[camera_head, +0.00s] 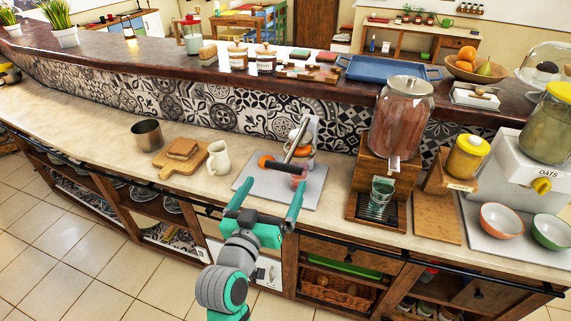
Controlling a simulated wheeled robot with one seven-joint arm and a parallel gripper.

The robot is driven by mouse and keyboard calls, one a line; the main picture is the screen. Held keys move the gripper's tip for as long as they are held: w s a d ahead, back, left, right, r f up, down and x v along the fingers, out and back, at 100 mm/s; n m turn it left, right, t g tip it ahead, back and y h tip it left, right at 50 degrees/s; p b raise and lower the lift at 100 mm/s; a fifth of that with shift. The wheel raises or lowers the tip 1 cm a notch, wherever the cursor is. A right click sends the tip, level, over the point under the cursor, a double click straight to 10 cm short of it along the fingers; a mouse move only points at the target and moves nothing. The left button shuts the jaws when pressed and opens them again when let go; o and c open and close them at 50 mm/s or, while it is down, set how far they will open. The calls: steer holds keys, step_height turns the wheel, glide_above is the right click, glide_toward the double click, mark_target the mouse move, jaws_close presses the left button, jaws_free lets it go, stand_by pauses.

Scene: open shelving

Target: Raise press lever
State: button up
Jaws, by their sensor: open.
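The citrus press (309,139) stands on a light grey board (315,187) on the counter. Its lever (285,168) has a black grip with an orange end; the grip is low and slants across the front of the press. Orange shows at the press head, and a small reddish cup (299,172) is below it. My gripper (266,184) is open, its two teal fingers spread at the near edge of the board. The lever's grip lies between or just beyond the fingertips; I cannot tell whether they touch it.
Left of the press stand a white pitcher (218,159), a wooden board (170,168) and a metal pot (147,133). To the right is a drink dispenser (402,115) with a glass (381,194) under it. A raised ledge (300,83) runs behind.

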mark_target(282, 170)
steer(key=x, duration=1)
steer(key=shift+f, duration=0.1)
